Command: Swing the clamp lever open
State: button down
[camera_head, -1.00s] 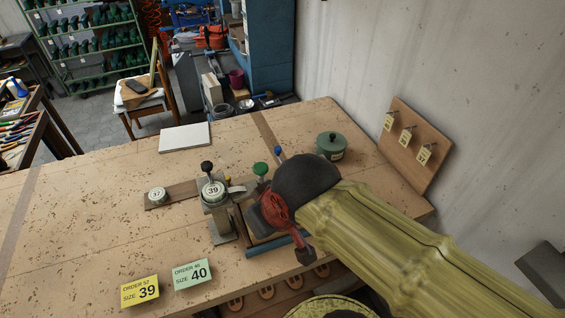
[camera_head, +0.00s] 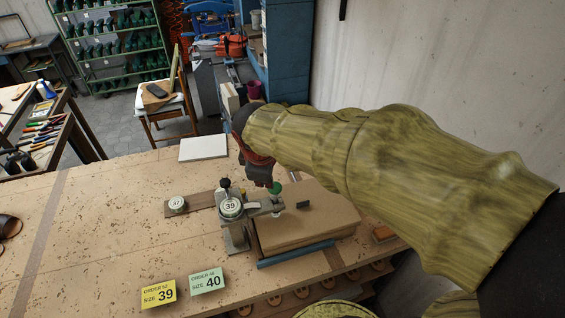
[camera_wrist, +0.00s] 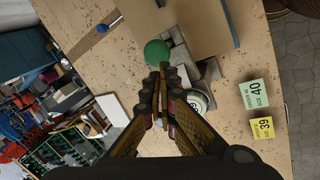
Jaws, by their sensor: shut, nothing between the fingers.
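A clamp fixture (camera_head: 237,235) with a round dial marked 39 (camera_head: 230,206) stands on the bench beside a brown board (camera_head: 300,228). It carries a black knob (camera_head: 225,183) and a green ball knob (camera_head: 275,188). I cannot tell for certain which part is the clamp lever. My gripper (camera_head: 264,182) is shut and empty, close behind the green knob. In the wrist view, my gripper's fingertips (camera_wrist: 163,70) are just short of the green ball knob (camera_wrist: 157,52); whether they touch is unclear. The dial also shows there (camera_wrist: 197,101), partly behind the fingers.
A second dial marked 37 (camera_head: 177,203) sits left on a wooden strip. A blue bar (camera_head: 295,255) runs along the board's front. Yellow (camera_head: 159,293) and green (camera_head: 208,282) order cards lie in front. A blue-tipped rod (camera_wrist: 110,24) shows in the wrist view. The bench's left is mostly clear.

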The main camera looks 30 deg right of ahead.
jog(key=w+d+f+n+g+h+p, duration=0.1)
jog(key=w+d+f+n+g+p, duration=0.1)
jog(key=w+d+f+n+p, duration=0.6)
jog(key=w+d+f+n, duration=0.1)
jog(key=w+n, duration=0.3)
jog(key=w, duration=0.1)
jog(key=shift+w+f+h, duration=0.25)
jog(key=shift+f+h, duration=0.05)
jog(key=shift+h, duration=0.1)
send_near(295, 179)
jog(key=w+a+f, duration=0.3)
jog(key=a+f, duration=0.1)
jog(key=d, duration=0.1)
jog(key=w+d, duration=0.1)
jog(key=d, duration=0.1)
jog(key=shift+w+f, duration=0.2)
jog(key=shift+w, duration=0.05)
jog(key=shift+w+d, duration=0.2)
jog(key=shift+d, duration=0.3)
